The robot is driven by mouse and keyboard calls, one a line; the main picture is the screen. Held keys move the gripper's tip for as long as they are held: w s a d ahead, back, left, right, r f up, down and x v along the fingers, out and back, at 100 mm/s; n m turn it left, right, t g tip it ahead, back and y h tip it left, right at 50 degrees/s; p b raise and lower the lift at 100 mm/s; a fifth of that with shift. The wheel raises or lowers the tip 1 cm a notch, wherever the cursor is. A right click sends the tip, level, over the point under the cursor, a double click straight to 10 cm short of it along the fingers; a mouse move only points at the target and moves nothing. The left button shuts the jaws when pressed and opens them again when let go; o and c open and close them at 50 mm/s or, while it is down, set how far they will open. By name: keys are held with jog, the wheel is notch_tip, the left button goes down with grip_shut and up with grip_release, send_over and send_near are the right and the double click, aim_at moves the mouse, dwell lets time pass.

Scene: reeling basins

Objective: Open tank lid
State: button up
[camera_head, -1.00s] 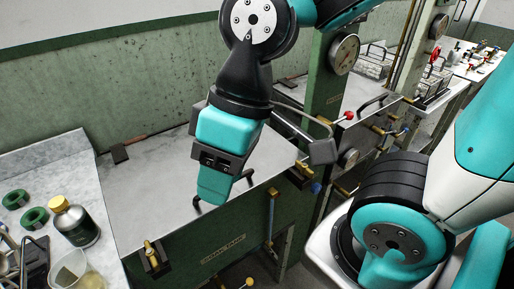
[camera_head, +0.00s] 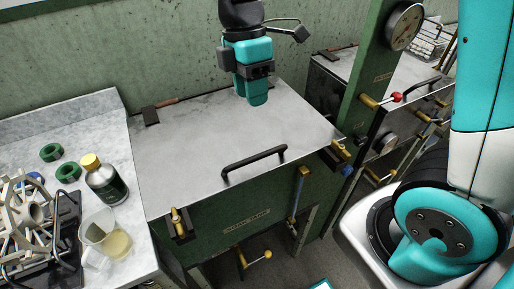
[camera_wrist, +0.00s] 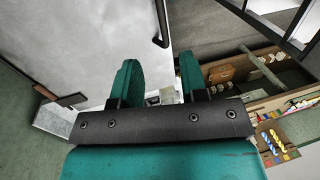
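The tank lid (camera_head: 200,140) is a flat grey metal plate lying shut on the green tank (camera_head: 215,230). A black bar handle (camera_head: 254,160) runs along its front edge, and part of it shows in the wrist view (camera_wrist: 162,22). My gripper (camera_head: 257,102) is over the rear right part of the lid, behind the handle and apart from it. In the wrist view its two teal fingers stand apart with an empty gap (camera_wrist: 160,78). Brass clamps sit at the lid's front left corner (camera_head: 178,222) and front right corner (camera_head: 340,150); whether they are fastened is unclear.
A bench (camera_head: 88,125) at left holds a dark bottle (camera_head: 105,182), a beaker (camera_head: 105,240), green rings (camera_head: 68,171) and a metal reel frame (camera_head: 30,215). A green post with a gauge (camera_head: 404,26) and a second tank stand at right. A wall rises behind.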

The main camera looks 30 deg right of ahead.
aim_at(258, 155)
jog(key=x, duration=1.4)
jog(key=shift+p, duration=0.3)
jog(key=shift+c, duration=0.5)
grip_shut()
